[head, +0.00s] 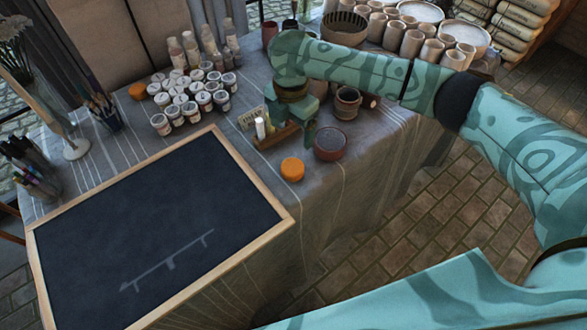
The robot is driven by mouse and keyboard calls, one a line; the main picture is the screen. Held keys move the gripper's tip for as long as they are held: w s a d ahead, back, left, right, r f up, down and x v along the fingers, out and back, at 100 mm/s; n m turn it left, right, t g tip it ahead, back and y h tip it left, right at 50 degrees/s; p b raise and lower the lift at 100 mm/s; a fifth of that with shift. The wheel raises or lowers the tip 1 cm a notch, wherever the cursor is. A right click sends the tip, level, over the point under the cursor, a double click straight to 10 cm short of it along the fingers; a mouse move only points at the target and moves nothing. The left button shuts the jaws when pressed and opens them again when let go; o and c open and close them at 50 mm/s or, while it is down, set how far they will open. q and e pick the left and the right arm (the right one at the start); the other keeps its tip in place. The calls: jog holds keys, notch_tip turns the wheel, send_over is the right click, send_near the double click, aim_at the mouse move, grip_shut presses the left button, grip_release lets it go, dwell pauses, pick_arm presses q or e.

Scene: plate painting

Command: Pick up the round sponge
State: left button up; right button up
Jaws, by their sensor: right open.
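A round orange sponge (292,169) sits on the grey cloth of the table, just right of the chalkboard's corner. A second round orange piece (137,91) lies farther back, left of the paint jars; I cannot tell if it is also a sponge. My right gripper (291,128) points down over the small wooden holder, behind the near orange sponge and apart from it. It is open, with nothing seen held in it. Its wrist and arm hide part of the table behind. My left gripper is not in view.
A dark bowl (331,143) stands right of the near sponge, with a small pot (347,102) behind it. A wooden holder (277,136) with small items is behind. The framed chalkboard (150,215) fills the front left. Several paint jars (185,95) stand at the back.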

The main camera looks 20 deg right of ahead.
jog(key=b, duration=0.5)
send_over(293, 166)
notch_tip(293, 166, down, 11)
jog(key=shift+a+r, duration=0.1)
jog(key=shift+a, duration=0.05)
notch_tip(293, 166, down, 6)
jog(key=b, duration=0.3)
jog(key=shift+w+r, duration=0.1)
jog(key=shift+r, duration=0.35)
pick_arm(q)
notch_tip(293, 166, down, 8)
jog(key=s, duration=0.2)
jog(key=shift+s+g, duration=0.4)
pick_arm(e)
jog(key=c, duration=1.1)
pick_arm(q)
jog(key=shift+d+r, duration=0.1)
pick_arm(e)
jog(key=shift+r, duration=0.1)
jog(key=shift+c, duration=0.2)
